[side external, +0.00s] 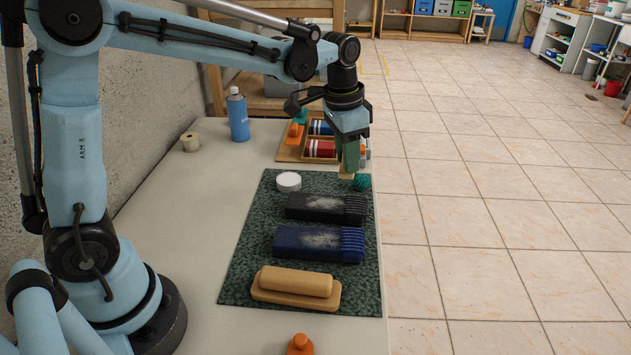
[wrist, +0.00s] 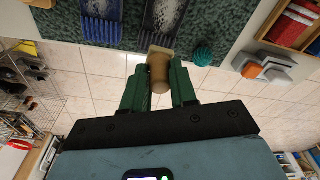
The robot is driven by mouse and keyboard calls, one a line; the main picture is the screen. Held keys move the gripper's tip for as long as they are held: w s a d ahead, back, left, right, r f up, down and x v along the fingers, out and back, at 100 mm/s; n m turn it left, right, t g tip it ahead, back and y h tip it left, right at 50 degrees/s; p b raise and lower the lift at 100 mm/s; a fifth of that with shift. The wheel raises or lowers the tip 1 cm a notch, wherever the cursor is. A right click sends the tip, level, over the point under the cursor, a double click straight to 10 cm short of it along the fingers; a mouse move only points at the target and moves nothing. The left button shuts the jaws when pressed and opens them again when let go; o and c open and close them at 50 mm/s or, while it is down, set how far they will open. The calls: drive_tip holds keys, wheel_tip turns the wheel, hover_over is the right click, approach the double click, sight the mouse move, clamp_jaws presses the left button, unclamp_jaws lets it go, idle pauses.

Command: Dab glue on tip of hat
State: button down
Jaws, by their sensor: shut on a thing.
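My gripper (side external: 349,160) is over the far right part of a dark green mat (side external: 235,275). Its green fingers (wrist: 158,88) are shut on a tan piece (wrist: 159,72) with a cylindrical grip and a wider, flat end. The piece also shows below the fingers in the side view (side external: 347,172). It is close to a teal ball (side external: 361,182) (wrist: 203,56); I cannot tell whether they touch. A black knitted-looking piece (side external: 300,206) (wrist: 148,40) and a navy one (side external: 290,244) (wrist: 100,32) lie on the mat, with ribbed right ends and pale patches. No glue is discernible.
A round white tub (side external: 289,180) and a wooden block on a base (side external: 295,282) are on the mat. A wooden tray (side external: 287,152) holds rolls. An orange-handled object (side external: 300,345) lies in front. Left table is clear.

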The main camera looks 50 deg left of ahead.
drive_tip(key=shift+a, duration=0.1)
drive_tip(key=s+a+f, duration=0.2)
drive_tip(key=a, duration=1.4)
drive_tip(key=shift+s+a+f, duration=0.1)
drive_tip(key=shift+f, duration=1.4)
drive_tip(key=shift+s+a+f, duration=0.1)
drive_tip(key=shift+f, duration=1.4)
drive_tip(key=shift+f, duration=0.6)
wheel_tip(320, 180, up, 7)
idle(0.5)
